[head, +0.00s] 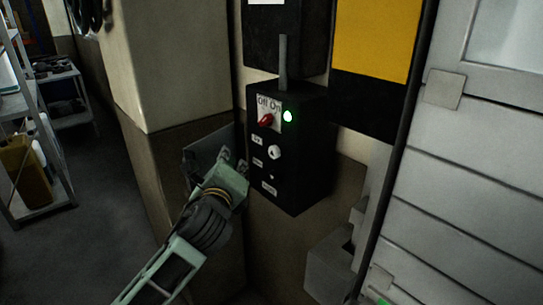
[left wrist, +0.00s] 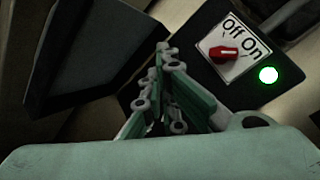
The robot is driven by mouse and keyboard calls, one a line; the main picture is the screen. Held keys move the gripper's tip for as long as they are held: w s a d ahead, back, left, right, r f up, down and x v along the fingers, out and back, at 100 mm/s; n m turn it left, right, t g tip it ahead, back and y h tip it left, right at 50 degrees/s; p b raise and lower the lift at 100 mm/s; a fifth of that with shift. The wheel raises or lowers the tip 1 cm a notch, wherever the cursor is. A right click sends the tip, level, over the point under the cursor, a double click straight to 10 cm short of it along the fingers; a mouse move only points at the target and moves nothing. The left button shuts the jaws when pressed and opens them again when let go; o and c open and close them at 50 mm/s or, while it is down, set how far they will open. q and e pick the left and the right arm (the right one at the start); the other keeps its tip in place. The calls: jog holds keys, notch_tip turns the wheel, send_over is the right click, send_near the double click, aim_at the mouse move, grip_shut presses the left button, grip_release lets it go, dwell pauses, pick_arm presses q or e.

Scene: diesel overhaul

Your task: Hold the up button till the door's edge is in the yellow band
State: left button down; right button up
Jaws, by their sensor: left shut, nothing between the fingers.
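The black control box (head: 310,150) is on the wall, with a red switch (head: 265,120) turned toward On and a lit green lamp (head: 288,116). Below them are a white button (head: 274,152) and a dark one (head: 271,177); their labels are too small to read. My left gripper (head: 234,158) is shut and empty, just left of the box's button face. In the left wrist view its fingers (left wrist: 166,58) hide the buttons; I cannot tell contact. The pale slatted door (head: 460,200) is at right, its lower edge out of view. A yellow band (head: 375,40) is beside it.
A pale pillar (head: 175,60) with a brown lower part stands left of the box. A dark plate (head: 205,150) sits behind my left gripper. A grey shelf rack (head: 15,205) is at far left, with open floor (head: 90,220) beside it.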

aim_at(274, 152)
pick_arm(q)
jog(key=w+d+b, duration=0.1)
jog(key=w+d, duration=0.3)
jog(key=d, duration=0.1)
jog(key=shift+d+b, duration=0.4)
jog(key=shift+w, duration=0.1)
jog(key=shift+w+d, duration=0.1)
jog(key=shift+d, duration=0.05)
dwell(1.0)
jog(key=shift+w+d, duration=0.15)
jog(key=shift+d, duration=0.05)
